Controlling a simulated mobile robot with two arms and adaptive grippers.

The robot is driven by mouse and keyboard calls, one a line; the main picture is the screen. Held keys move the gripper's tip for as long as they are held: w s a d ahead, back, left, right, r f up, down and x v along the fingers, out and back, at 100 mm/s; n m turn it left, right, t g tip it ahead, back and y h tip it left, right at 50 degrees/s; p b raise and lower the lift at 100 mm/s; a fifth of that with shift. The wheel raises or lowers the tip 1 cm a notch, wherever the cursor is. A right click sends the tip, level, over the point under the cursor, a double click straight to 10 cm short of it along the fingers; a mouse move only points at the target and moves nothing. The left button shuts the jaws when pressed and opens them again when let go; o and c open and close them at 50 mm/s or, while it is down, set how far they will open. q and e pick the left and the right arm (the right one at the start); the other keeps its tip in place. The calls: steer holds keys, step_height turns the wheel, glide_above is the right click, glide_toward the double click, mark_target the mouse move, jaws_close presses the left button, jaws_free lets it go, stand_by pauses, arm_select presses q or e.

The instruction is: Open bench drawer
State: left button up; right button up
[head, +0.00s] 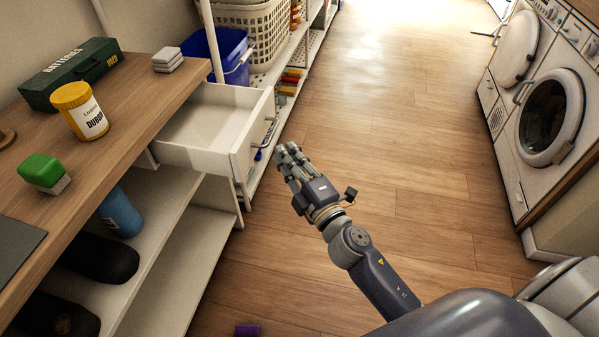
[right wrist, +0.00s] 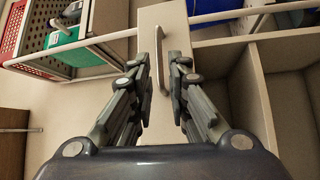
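The white bench drawer (head: 205,130) is pulled out from under the wooden bench top, and its empty inside shows in the head view. Its front carries a metal bar handle (head: 270,132). My right gripper (head: 286,150) is just in front of the drawer front, close to the handle. In the right wrist view its two fingers (right wrist: 162,65) are spread, with the handle (right wrist: 158,45) showing in the gap between them. I see no finger closed on the handle; whether one touches it I cannot tell. My left gripper is not in view.
The bench top (head: 135,85) holds a green box (head: 72,75), a yellow-lidded tin (head: 82,110) and a green brush (head: 44,172). Shelves with a blue bin (head: 222,52) and a basket (head: 255,30) stand beyond the drawer.

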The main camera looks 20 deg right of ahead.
steer(key=s, duration=0.5)
steer(key=shift+s+d+f, duration=0.15)
steer(key=shift+d+f, duration=0.2)
steer(key=shift+d, duration=0.05)
